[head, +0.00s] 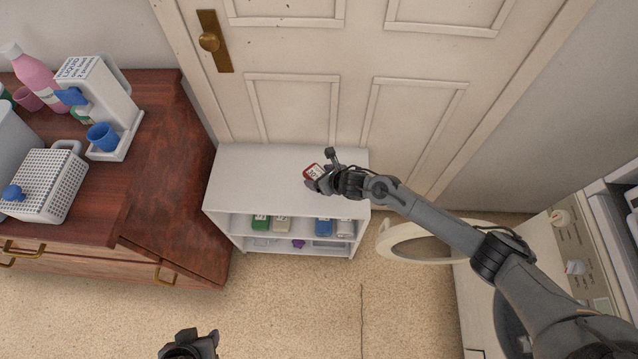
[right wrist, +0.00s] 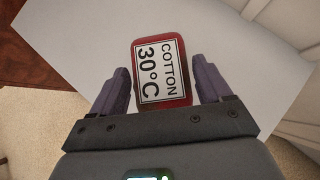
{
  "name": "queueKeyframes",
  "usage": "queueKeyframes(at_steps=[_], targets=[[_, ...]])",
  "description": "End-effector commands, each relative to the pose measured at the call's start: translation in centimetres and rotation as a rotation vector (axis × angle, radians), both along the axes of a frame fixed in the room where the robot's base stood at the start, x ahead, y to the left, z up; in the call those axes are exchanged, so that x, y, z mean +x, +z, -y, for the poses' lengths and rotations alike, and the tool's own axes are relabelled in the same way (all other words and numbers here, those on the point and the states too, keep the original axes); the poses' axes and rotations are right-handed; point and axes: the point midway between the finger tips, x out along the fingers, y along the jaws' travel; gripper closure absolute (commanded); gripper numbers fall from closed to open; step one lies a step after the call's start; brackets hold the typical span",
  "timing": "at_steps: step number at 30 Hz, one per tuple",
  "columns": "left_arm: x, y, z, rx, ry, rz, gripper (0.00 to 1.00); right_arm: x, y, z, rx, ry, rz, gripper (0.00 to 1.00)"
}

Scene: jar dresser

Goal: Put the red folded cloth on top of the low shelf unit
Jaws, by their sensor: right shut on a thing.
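The red folded cloth (head: 313,172) has a white label reading "COTTON 30°C". My right gripper (head: 318,182) is shut on it over the top of the low white shelf unit (head: 255,180). In the right wrist view the cloth (right wrist: 163,72) lies between the two purple-grey fingers of the gripper (right wrist: 160,88), with the white shelf top (right wrist: 90,50) behind it. I cannot tell whether the cloth touches the top. My left gripper (head: 190,345) shows only in part at the bottom edge of the head view, and its fingers are unclear.
The shelf top is otherwise bare. Several folded items, one green (head: 260,222), sit on its lower shelves. A wooden dresser (head: 165,180) with bottles and a white basket (head: 45,185) stands left. A door (head: 330,60) is behind. An open round washer door (head: 425,240) is right.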

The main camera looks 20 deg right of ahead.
Motion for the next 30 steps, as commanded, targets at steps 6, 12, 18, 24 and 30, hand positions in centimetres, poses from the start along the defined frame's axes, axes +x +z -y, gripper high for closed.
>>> queueKeyframes(at_steps=[6,12,18,24,30], targets=[[0.0,-0.4,0.1,-0.002,0.000,0.000,0.57,0.3,-0.8,-0.3,0.000,-0.001,0.000,0.51],[0.0,-1.4,0.2,-0.009,0.005,0.000,0.57,0.2,-3.3,-0.4,0.001,-0.001,-0.001,0.51],[0.0,-1.5,0.3,-0.014,0.009,-0.001,0.57,0.3,-4.2,-0.3,0.000,-0.001,0.001,0.51],[0.0,-1.6,0.3,-0.013,0.008,-0.001,0.57,0.3,-4.2,-0.3,0.000,-0.001,0.001,0.51],[0.0,-1.9,0.2,-0.008,0.005,-0.001,0.57,0.3,-4.5,-0.3,-0.001,0.000,0.001,0.14]])
